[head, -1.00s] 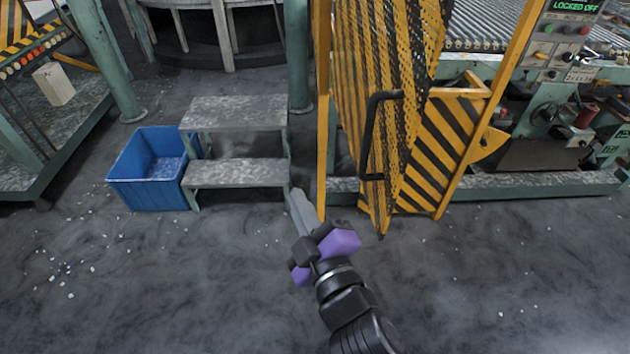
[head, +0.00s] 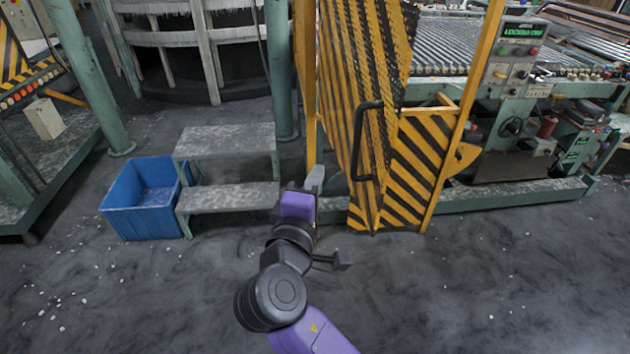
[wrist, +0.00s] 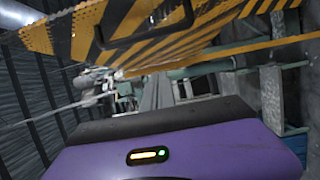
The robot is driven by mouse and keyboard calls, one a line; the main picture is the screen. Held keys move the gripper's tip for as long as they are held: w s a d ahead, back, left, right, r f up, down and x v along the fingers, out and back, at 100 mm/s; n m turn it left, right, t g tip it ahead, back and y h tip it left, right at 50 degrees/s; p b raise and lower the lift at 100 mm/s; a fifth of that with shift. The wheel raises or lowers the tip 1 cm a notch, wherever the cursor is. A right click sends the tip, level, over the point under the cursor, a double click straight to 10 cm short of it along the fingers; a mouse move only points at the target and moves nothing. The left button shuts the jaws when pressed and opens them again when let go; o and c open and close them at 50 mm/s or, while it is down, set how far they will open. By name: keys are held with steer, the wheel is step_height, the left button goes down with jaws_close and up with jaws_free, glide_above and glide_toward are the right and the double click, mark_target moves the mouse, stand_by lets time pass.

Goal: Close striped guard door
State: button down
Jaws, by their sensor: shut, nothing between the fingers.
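The yellow and black striped guard door (head: 342,95) has a mesh upper part and stands ajar, swung out toward me from its yellow frame. Its black handle (head: 357,140) is on the outer face. A yellow catch (head: 466,155) sits on the right frame post (head: 478,75). My gripper (head: 315,180) is shut and empty, low at the left of the door, near the left post (head: 306,60). I cannot tell whether it touches the door. In the wrist view the closed fingers (wrist: 158,92) point forward, with the striped door (wrist: 190,40) across the top.
Grey steps (head: 225,142) and a blue bin (head: 143,203) stand left of the door. A green pillar (head: 278,70) rises behind the steps. A control panel (head: 512,55) and roller machine (head: 450,45) are at the right. The floor in front is open, with scattered white bits.

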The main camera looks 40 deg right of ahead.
steer(key=d+p, duration=0.2)
steer(key=d, duration=0.6)
steer(key=shift+w, duration=0.45)
steer(key=shift+d, duration=0.15)
